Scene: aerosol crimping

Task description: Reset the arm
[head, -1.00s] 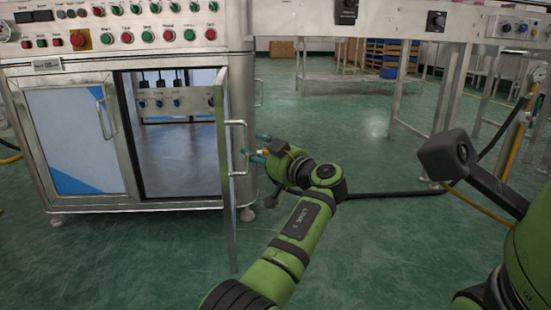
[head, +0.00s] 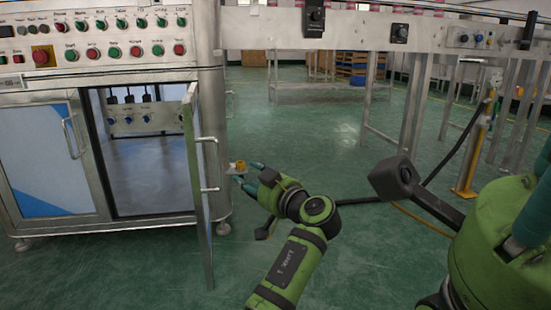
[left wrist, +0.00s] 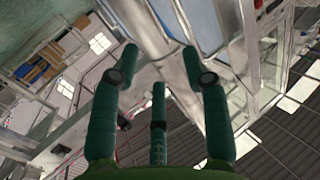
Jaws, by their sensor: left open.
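My left gripper (head: 248,174) is in the middle of the head view, just right of the open cabinet door (head: 197,190) and its handles. Its teal fingers point left toward the door. In the head view I cannot tell whether they touch it. In the left wrist view the three teal fingers (left wrist: 158,85) are spread apart with nothing between them. The left arm (head: 290,265) reaches up from the bottom of the head view. My right arm's green links fill the right side, and its gripper is not in view.
The steel machine (head: 110,70) with buttons and its open cabinet stands at left. A conveyor frame (head: 430,35) runs along the top right. A small yellow-orange part (head: 239,167) shows by the left fingertips. Green floor (head: 310,140) lies clear beyond the arm.

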